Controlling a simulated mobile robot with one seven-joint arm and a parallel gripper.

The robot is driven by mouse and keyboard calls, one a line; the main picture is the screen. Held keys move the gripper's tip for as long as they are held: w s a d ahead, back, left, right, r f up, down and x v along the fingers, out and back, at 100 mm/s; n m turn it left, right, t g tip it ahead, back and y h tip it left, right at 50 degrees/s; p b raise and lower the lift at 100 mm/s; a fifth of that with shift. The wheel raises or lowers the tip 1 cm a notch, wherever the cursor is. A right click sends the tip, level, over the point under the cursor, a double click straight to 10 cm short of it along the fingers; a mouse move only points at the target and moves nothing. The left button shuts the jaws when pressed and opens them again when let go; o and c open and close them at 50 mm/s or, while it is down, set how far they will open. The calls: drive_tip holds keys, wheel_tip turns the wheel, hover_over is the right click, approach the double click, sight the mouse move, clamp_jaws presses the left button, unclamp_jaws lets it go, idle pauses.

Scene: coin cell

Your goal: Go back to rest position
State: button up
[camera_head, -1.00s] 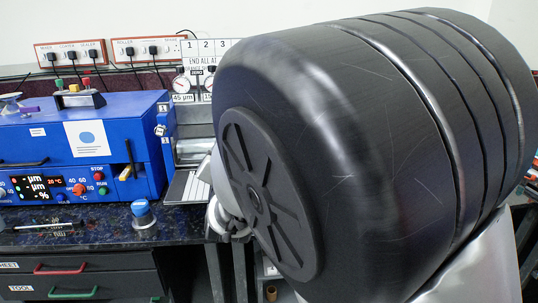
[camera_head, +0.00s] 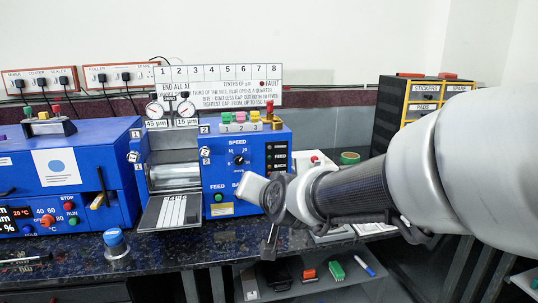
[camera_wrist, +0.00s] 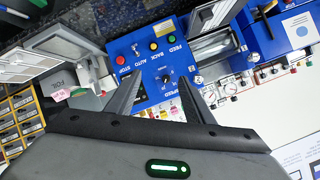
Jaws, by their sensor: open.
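My gripper shows in the wrist view (camera_wrist: 165,98) with its two dark fingers spread apart and nothing between them. Beyond the fingers is the blue roller machine's control panel, seen upside down. In the head view my arm reaches in from the right, and its wrist end is in front of the right part of the blue roller machine (camera_head: 230,150). The fingers (camera_head: 271,240) show small and dark below the wrist, near the bench's front edge. I cannot tell from the head view how far the gripper is from the machine.
Another blue machine (camera_head: 60,170) stands at the left of the dark speckled bench (camera_head: 165,252). A blue-topped knob piece (camera_head: 115,240) stands at the front. A drawer cabinet (camera_head: 425,97) is at the back right. A lower shelf (camera_head: 300,285) holds small items.

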drive_tip(key=s+d+f+n+g+h, duration=0.1)
drive_tip(key=s+d+f+g+h, duration=0.15)
drive_tip(key=s+d, duration=0.85)
drive_tip(key=s+d+f+n+g+h, duration=0.15)
drive_tip(key=s+d+g, duration=0.4)
drive_tip(key=s, duration=0.95)
wheel_tip(320, 180, up, 23)
drive_tip(key=d+t+p, duration=0.1)
drive_tip(key=p, duration=2.2)
drive_tip(key=shift+w+r+p, duration=0.2)
drive_tip(key=shift+w+p, duration=0.2)
drive_tip(key=shift+w, duration=0.05)
